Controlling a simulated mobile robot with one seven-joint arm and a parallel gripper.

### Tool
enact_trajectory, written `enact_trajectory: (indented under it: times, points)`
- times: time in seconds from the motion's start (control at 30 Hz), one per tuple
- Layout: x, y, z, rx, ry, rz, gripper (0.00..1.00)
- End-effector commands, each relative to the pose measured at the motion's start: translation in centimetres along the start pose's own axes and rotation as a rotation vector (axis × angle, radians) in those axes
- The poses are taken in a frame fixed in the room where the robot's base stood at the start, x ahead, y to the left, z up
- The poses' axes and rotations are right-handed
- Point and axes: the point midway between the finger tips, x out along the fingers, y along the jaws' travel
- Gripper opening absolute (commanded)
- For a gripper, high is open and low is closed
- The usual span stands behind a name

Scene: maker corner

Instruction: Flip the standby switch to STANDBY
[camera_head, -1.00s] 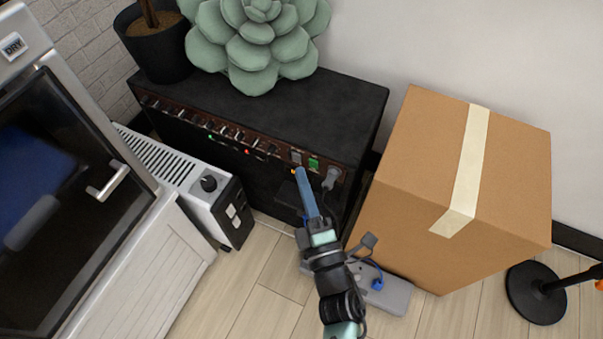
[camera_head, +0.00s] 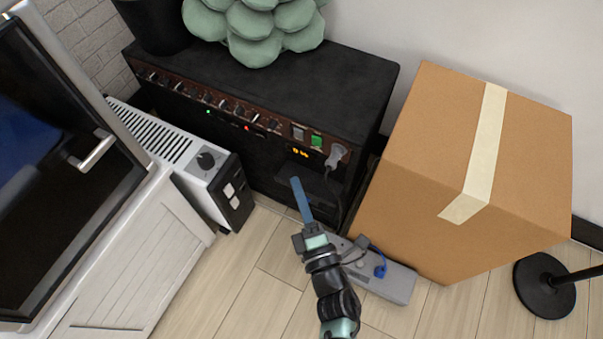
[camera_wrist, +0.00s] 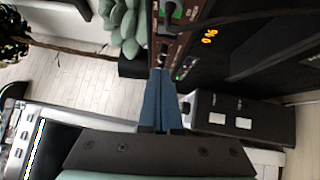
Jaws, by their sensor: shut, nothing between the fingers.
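The black amplifier (camera_head: 335,83) stands against the wall with a brown control strip along its top front edge. Near the strip's right end are a grey rocker switch (camera_head: 298,132) and a green-lit switch (camera_head: 316,141). Their labels are too small to read, and I cannot tell which way the grey rocker is tipped. My gripper (camera_head: 296,181) has its blue fingers shut and empty, in front of and below the switches, apart from the panel. In the wrist view, the fingers (camera_wrist: 161,85) point toward the amplifier's front, and the green switch (camera_wrist: 172,10) shows at the top.
A cardboard box (camera_head: 430,150) stands close on the right, a white heater (camera_head: 190,170) on the left. A grey power strip (camera_head: 390,287) lies on the floor.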

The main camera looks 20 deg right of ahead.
Motion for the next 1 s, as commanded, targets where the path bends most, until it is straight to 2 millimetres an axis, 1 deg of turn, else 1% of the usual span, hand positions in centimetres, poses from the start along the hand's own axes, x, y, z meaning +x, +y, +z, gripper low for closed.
enact_trajectory:
  times: [0.03, 0.1, 0.3, 0.33, 0.4, 0.5, 0.63, 1.0]
  points:
    - [1.2, -0.2, 0.0, -0.002, 0.001, 0.004, 0.0]
    - [2.8, -0.2, 0.1, -0.001, 0.0, 0.004, 0.0]
    - [7.0, -0.3, 0.0, -0.002, 0.001, 0.004, 0.0]
    - [7.5, -0.2, 0.2, -0.001, -0.001, 0.002, 0.0]
    - [8.2, -0.1, 1.3, -0.002, -0.004, 0.001, 0.0]
    - [9.0, -0.1, 2.1, 0.0, -0.002, 0.001, 0.0]
    - [9.6, -0.1, 2.7, 0.001, -0.002, -0.001, 0.0]
    - [9.8, 0.0, 2.9, 0.001, -0.001, -0.001, 0.0]
